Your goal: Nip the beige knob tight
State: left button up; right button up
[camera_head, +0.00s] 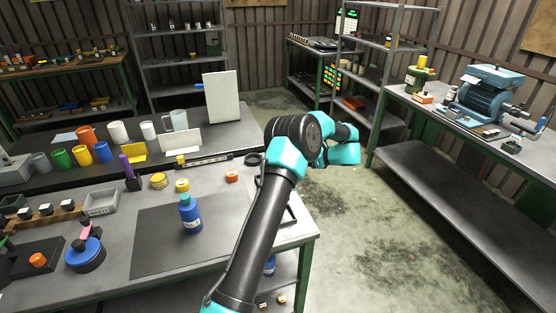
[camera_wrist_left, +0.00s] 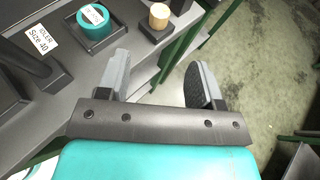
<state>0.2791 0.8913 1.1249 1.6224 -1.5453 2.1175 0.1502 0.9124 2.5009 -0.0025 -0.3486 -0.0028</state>
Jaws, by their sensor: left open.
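A beige knob (camera_wrist_left: 158,17), a short cylinder with a paler top, stands upright on a dark square base at the top of the left wrist view. My left gripper (camera_wrist_left: 157,85) is open in that view. Its two grey fingers are wide apart, with only table edge and floor seen between them. The knob is apart from the fingers, beyond them. I cannot pick out this knob surely in the head view, and my left gripper does not show there. My right arm crosses the middle of the head view, and its gripper cannot be made out.
A teal ring (camera_wrist_left: 92,20) on a dark base stands left of the knob, beside an "IDLER Size 40" label (camera_wrist_left: 42,38). On the table in the head view are a blue bottle (camera_head: 190,215), a blue disc (camera_head: 85,256) and a grey bin (camera_head: 101,203). The dark mat's front is clear.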

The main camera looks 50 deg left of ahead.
pick_arm(q)
jog(key=x, duration=1.4)
jog(key=shift+r, duration=0.1)
jog(key=shift+c, duration=0.2)
jog(key=c, duration=0.9)
jog(key=shift+s+m+t+y, duration=0.2)
jog(key=shift+m+t+y, duration=0.1)
jog(key=shift+m+t, duration=2.25)
jog(key=shift+t, duration=0.25)
jog(key=shift+n, duration=0.25)
jog(key=o, duration=0.9)
jog(key=shift+o, duration=0.2)
